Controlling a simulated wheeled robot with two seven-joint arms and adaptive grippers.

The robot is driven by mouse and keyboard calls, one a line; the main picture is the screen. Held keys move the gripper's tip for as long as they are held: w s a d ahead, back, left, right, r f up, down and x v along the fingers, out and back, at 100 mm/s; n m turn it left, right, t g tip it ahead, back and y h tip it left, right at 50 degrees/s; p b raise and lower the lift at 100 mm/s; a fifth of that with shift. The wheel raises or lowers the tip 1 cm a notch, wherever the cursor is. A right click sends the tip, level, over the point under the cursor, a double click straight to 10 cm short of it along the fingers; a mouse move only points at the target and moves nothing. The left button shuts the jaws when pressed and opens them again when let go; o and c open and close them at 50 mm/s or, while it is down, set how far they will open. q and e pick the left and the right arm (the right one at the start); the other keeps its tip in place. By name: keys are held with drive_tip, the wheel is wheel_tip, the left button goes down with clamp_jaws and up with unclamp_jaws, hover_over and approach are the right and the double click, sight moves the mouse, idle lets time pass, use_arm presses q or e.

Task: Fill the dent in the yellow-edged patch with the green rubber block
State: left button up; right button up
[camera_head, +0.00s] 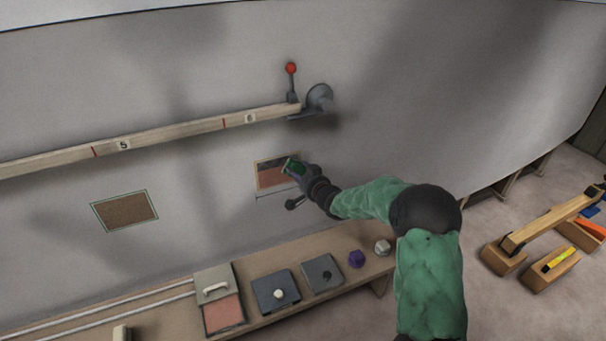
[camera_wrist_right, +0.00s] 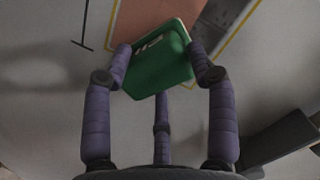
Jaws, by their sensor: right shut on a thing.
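The yellow-edged patch (camera_head: 268,177) is on the grey hull wall, right of the middle. In the right wrist view its yellow edge frames a salmon-coloured area (camera_wrist_right: 128,22) and a grey area (camera_wrist_right: 214,24). My right gripper (camera_head: 299,172) is at the patch's right side. It is shut on the green rubber block (camera_wrist_right: 160,68), which shows as a small green piece in the head view (camera_head: 291,166). The block is tilted and overlaps the patch in both views. I cannot tell whether it touches the surface. The dent is not clearly visible. My left gripper is not in view.
A green-edged brown patch (camera_head: 125,210) is further left. A wooden batten (camera_head: 180,132) with a red-knobbed lever (camera_head: 291,69) runs above. Wooden blocks stand on the right floor.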

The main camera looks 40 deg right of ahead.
drive_tip(key=shift+w+a+b, duration=0.25)
drive_tip(key=shift+a+b, duration=0.2)
drive_tip(key=shift+a, duration=0.65)
drive_tip(key=shift+w+a+b, duration=0.25)
drive_tip(key=shift+a+b, duration=0.15)
drive_tip(key=shift+a, duration=0.65)
drive_tip(key=shift+w+a, duration=0.35)
drive_tip(key=shift+a, duration=1.05)
drive_tip(key=shift+w+a, duration=0.3)
drive_tip(key=shift+a, duration=1.15)
drive_tip(key=shift+w+a, duration=0.35)
drive_tip(key=shift+a, duration=1.05)
drive_tip(key=shift+r, duration=0.15)
